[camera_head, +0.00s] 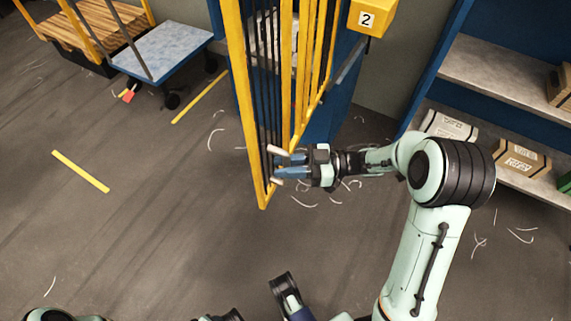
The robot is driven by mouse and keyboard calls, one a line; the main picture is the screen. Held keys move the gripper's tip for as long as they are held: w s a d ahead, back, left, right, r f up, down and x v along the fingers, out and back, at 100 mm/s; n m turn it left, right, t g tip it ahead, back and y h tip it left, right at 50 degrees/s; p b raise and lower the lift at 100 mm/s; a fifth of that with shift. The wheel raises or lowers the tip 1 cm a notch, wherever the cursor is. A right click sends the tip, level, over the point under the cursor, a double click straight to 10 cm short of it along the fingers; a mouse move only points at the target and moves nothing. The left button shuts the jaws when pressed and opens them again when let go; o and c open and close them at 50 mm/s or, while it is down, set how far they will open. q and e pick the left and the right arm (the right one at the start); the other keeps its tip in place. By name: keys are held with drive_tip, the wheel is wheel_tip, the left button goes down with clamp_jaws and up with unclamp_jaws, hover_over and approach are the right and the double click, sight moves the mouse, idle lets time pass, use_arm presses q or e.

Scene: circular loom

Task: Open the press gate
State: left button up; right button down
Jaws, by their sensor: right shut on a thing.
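The press gate (243,95) is a tall yellow frame with dark and yellow upright bars. It juts out from the blue press body (331,110) toward me, its lower corner close to the floor. My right gripper (279,166) is at the lower part of the gate, shut on it near its free edge. The fingers point left, one above the other, and exactly which bar sits between them is hard to see. Parts that seem to be my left gripper (287,293) show at the bottom edge, away from the gate; its fingertips are not clear.
A yellow box marked 2 (371,17) is at the upper right of the gate. A blue shelf (497,75) with cartons (521,158) stands right. A cart (160,50) and wooden slats (95,30) are upper left. The floor left of the gate is open, with yellow stripes.

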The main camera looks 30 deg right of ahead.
drive_tip(key=shift+r, duration=0.1)
drive_tip(key=c, duration=1.1)
unclamp_jaws()
use_arm(q)
drive_tip(key=shift+s+d+r+g+p, duration=0.25)
drive_tip(key=shift+s+r+p, duration=0.1)
drive_tip(key=shift+s, duration=0.15)
drive_tip(key=shift+s+d+r+g+p, duration=0.15)
drive_tip(key=shift+s+d+r+p, duration=0.05)
drive_tip(key=shift+s+r+p, duration=0.2)
use_arm(e)
drive_tip(key=v, duration=1.3)
drive_tip(key=shift+d, duration=0.15)
